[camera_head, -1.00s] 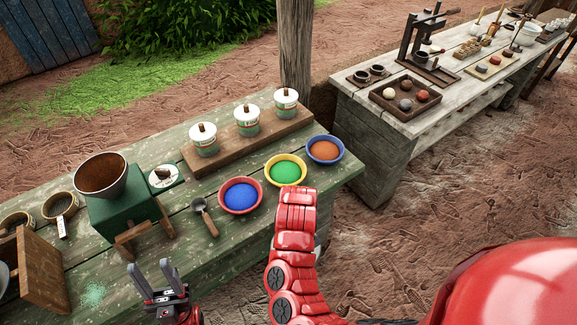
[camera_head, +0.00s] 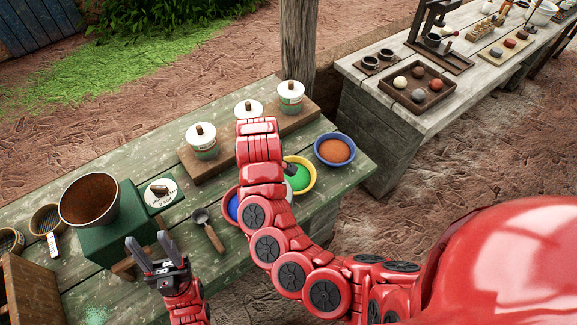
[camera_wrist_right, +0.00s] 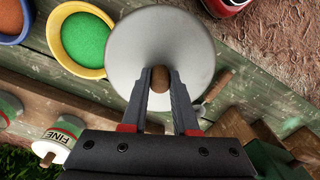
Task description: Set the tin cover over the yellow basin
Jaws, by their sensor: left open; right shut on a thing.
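The yellow basin (camera_head: 313,175) holds green powder and is partly hidden by my right arm in the head view. In the right wrist view the yellow basin (camera_wrist_right: 51,42) lies left of the tin cover. The tin cover (camera_wrist_right: 158,35) is a pale round disc with a brown wooden knob. My right gripper (camera_wrist_right: 160,78) is shut on the knob. The cover is held above the table, overlapping the basin's right edge in that view. In the head view my arm hides the right gripper and most of the cover. My left gripper (camera_head: 152,250) is open and empty near the table's front.
The red basin with blue powder (camera_head: 232,207) is mostly behind my right arm. A blue basin (camera_head: 335,150) with orange powder stands right of the yellow one. Lidded tins (camera_head: 202,142) stand on a wooden board behind. A scoop (camera_head: 209,231) and green mill (camera_head: 112,238) are left.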

